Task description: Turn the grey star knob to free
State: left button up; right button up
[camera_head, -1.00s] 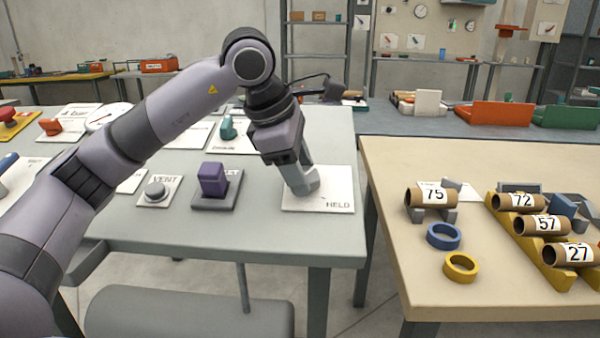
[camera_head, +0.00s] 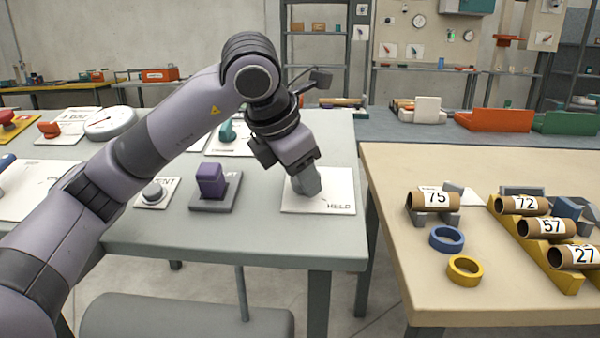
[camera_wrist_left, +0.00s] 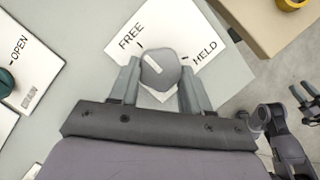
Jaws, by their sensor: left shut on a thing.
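The grey star knob (camera_wrist_left: 159,68) sits on a white card plate (camera_wrist_left: 180,22) marked FREE and HELD. In the wrist view a white line on its top points to the left, on the FREE side, away from the HELD mark. My left gripper (camera_wrist_left: 157,78) is shut on the knob, with one finger on each side. In the head view the gripper (camera_head: 306,182) reaches down to the plate (camera_head: 330,190) and largely hides the knob. My right gripper (camera_wrist_left: 305,92) shows small at the right of the wrist view, its fingers apart.
A purple block control (camera_head: 211,180) and a round grey VENT knob (camera_head: 153,192) stand left of the plate. A teal knob (camera_head: 228,131) is behind. The wooden table (camera_head: 400,240) on the right holds numbered tubes and rings.

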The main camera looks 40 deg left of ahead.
jog(key=shift+w+a+r, duration=0.1)
jog(key=shift+w+r, duration=0.15)
jog(key=shift+r, duration=0.05)
pick_arm(q)
jog(key=o, duration=1.1)
jog(key=shift+c, duration=0.2)
pick_arm(e)
jog(key=shift+f, duration=0.15)
pick_arm(q)
jog(key=shift+r, duration=0.15)
jog(key=p+v, duration=0.1)
jog(key=v, duration=0.6)
pick_arm(e)
jog(key=shift+s+d, duration=0.2)
jog(key=shift+s, duration=0.25)
